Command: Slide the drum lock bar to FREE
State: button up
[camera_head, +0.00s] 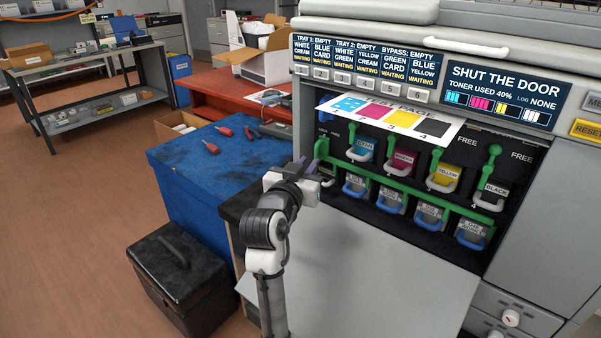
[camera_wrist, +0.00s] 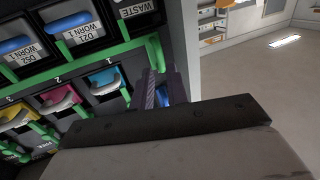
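The green drum lock bar (camera_head: 415,194) runs across the open printer bay, below the toner cartridges and above the blue-handled drum units. Its left end rises in an upright green handle (camera_head: 321,151). The bar also shows in the wrist view (camera_wrist: 50,72), where the picture is upside down. My gripper (camera_head: 325,178) is at the left end of the bar, just below the upright handle. In the wrist view its dark fingers (camera_wrist: 160,78) point into the bay beside green parts. The gap between them is hard to see, and I cannot tell whether they touch the bar.
Cyan (camera_head: 361,149), magenta (camera_head: 402,161), yellow (camera_head: 444,178) and black (camera_head: 490,196) cartridges sit above the bar with green levers. A test page (camera_head: 390,114) juts out over them. The lowered door (camera_head: 390,270) lies below. A blue-topped cabinet (camera_head: 215,160) stands left.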

aim_at(316, 151)
jog(key=x, duration=0.6)
jog(key=shift+w, duration=0.1)
jog(key=shift+d+r, duration=0.1)
jog(key=shift+r, duration=0.15)
jog(key=shift+o, duration=0.4)
